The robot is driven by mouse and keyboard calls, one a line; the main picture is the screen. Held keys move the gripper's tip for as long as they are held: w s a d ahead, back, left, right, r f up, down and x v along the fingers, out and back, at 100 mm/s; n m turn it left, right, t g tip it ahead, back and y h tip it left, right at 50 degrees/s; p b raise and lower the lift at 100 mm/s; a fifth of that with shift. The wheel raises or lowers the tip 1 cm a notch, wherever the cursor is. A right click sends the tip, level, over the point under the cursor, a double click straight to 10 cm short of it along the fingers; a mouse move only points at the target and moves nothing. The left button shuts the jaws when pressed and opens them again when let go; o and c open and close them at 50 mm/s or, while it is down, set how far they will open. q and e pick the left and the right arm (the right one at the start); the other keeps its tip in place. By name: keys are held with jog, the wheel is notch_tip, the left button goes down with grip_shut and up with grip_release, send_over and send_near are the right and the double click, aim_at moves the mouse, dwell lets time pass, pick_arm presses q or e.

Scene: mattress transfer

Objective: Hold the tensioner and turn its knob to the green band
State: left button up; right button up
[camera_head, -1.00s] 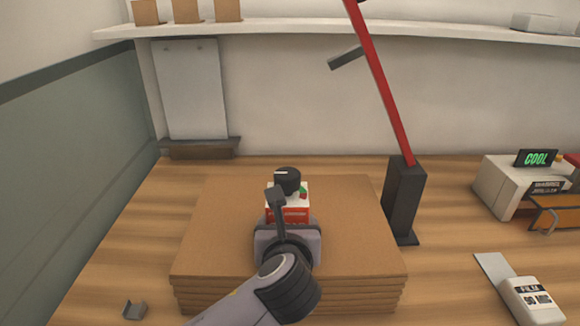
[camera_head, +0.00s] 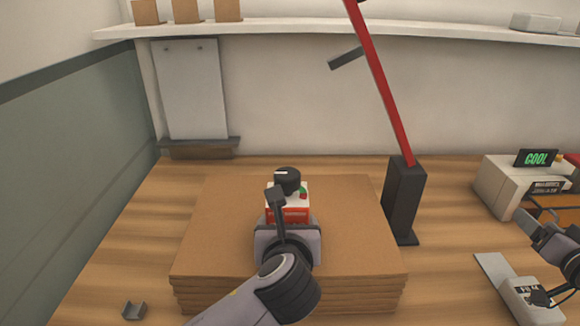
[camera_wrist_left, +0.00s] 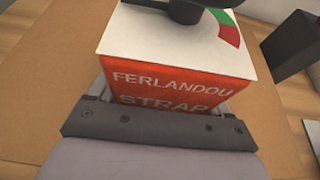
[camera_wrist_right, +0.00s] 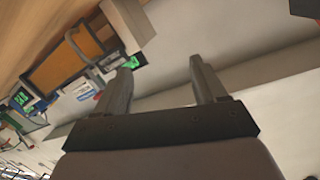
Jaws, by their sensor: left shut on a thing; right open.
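The tensioner (camera_head: 290,214) is a red box with a white top, standing upright on a stack of brown boards. Its black knob (camera_head: 287,177) has a white mark that points left. A green and red band shows on the top, and the left wrist view (camera_wrist_left: 228,28) shows it curving beside the knob. My left gripper (camera_head: 287,230) is shut on the tensioner's lower body, seen close in the left wrist view (camera_wrist_left: 165,110). My right gripper (camera_head: 530,225) is open and empty at the far right, well away from the tensioner; its two fingers show apart in the right wrist view (camera_wrist_right: 160,85).
The board stack (camera_head: 350,240) fills the table's middle. A black post (camera_head: 404,200) with a long red arm (camera_head: 380,80) stands right of it. A white machine reading COOL (camera_head: 500,185) and a labelled film box (camera_head: 522,298) are at right. A small grey bracket (camera_head: 134,311) lies front left.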

jog(key=w+a+r+n+y, duration=0.4)
jog(key=w+a+r, duration=0.1)
jog(key=a, duration=0.4)
notch_tip(320, 180, up, 19)
jog(key=n+g+y, duration=0.1)
jog(key=n+g, duration=1)
jog(key=g, duration=0.2)
send_over(288, 174)
jog(key=s+d, duration=0.3)
jog(key=d, duration=0.1)
jog(key=x, duration=0.7)
jog(key=a+x, duration=0.1)
jog(key=x, duration=0.3)
jog(key=shift+w+f, duration=0.1)
jog(key=shift+m, duration=0.3)
jog(key=c, duration=1.1)
